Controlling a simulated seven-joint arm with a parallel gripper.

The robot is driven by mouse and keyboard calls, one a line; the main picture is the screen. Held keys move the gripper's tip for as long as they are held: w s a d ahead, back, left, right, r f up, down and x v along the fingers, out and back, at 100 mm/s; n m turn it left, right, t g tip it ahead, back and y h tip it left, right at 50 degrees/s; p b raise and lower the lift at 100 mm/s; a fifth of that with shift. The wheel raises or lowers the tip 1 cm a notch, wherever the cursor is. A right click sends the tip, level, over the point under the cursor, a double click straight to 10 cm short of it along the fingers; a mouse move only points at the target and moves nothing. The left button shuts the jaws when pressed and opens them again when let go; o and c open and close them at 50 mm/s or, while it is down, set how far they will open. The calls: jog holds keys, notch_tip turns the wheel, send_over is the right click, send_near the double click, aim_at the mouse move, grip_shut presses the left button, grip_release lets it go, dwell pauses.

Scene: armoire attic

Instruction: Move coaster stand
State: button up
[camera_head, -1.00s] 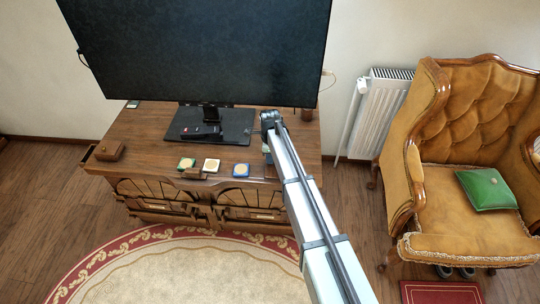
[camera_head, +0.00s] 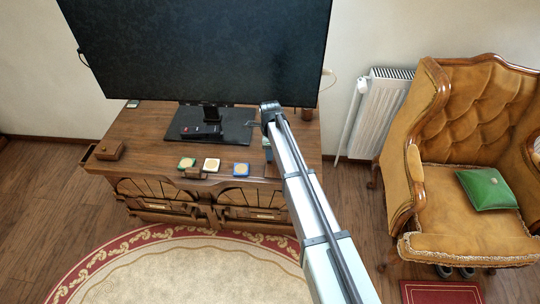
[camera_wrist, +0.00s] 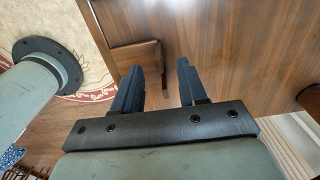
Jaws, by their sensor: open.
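My gripper (camera_head: 251,124) is open and empty above the right part of the wooden cabinet top (camera_head: 150,128). In the wrist view its two dark fingers (camera_wrist: 160,72) stand apart. A brown wooden block (camera_wrist: 136,56) shows just beyond them, near the cabinet edge. A brown piece (camera_head: 268,154) is partly hidden by my arm in the head view; I cannot tell whether it is the same block or the coaster stand.
A large dark screen (camera_head: 200,50) on a black base (camera_head: 238,130) stands behind the coasters, with a dark remote (camera_head: 207,131) on the base. A wooden box (camera_head: 109,149) is at the left end. A radiator (camera_head: 385,110) and an armchair (camera_head: 465,150) are at the right.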

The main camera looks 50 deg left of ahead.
notch_tip(320, 180, up, 10)
jog(key=shift+r, duration=0.15)
dwell(0.8)
